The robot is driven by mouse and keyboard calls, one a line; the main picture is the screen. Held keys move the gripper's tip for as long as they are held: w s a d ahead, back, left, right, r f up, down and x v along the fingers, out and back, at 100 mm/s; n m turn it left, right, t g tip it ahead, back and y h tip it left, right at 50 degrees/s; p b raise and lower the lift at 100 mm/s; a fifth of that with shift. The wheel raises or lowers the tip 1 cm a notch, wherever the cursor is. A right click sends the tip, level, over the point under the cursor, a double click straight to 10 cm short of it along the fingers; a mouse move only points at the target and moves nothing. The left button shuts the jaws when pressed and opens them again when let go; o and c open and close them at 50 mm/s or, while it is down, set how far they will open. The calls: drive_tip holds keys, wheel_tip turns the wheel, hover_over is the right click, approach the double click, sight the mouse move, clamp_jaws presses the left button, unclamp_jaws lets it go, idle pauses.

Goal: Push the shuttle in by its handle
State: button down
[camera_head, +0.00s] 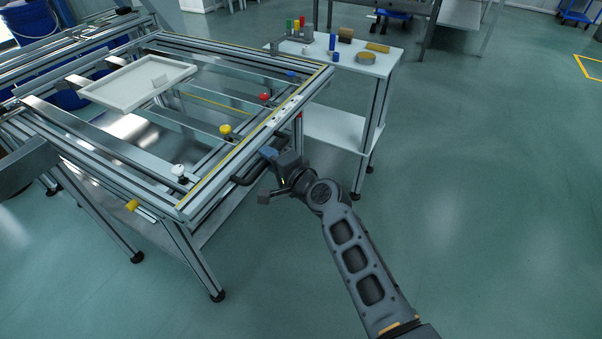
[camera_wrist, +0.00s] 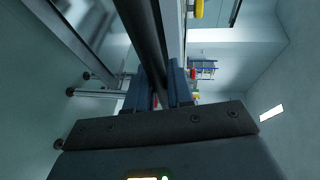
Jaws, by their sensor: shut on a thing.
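The dark bar handle (camera_head: 247,178) stands out from the near right side of the aluminium panel fixture (camera_head: 232,160). It also shows in the wrist view as a dark bar (camera_wrist: 143,35) running down between the fingers. My gripper (camera_head: 270,158) is at this handle, beside the fixture's edge. In the wrist view my gripper (camera_wrist: 158,92) is shut on the handle. The fingers and wrist hide part of the bar. A white tray-like plate (camera_head: 120,101) lies across the rails inside the fixture. I cannot tell which part of the frame is the shuttle.
Red (camera_head: 265,97), yellow (camera_head: 225,130) and white (camera_head: 178,170) knobs sit along the fixture. A small white side table (camera_head: 375,66) with coloured parts stands behind it on the right. The floor to the right (camera_head: 480,200) is clear.

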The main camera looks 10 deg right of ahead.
sight(227, 141)
drive_tip(key=w+a+b, duration=0.1)
drive_tip(key=w+a, duration=0.1)
drive_tip(key=a, duration=0.1)
drive_tip(key=w+a+b, duration=0.1)
drive_tip(key=w+a, duration=0.1)
drive_tip(key=a, duration=0.1)
drive_tip(key=w+a+b, duration=0.1)
drive_tip(key=w+a, duration=0.1)
drive_tip(key=shift+w+a, duration=0.15)
drive_tip(key=shift+a, duration=0.25)
drive_tip(key=shift+w+a+b, duration=0.35)
drive_tip(key=shift+a+b, duration=0.15)
drive_tip(key=shift+w+a+r, duration=0.1)
drive_tip(key=shift+a, duration=0.1)
drive_tip(key=c, duration=1.1)
unclamp_jaws()
drive_tip(key=shift+w, duration=0.1)
drive_tip(key=shift+r, duration=0.1)
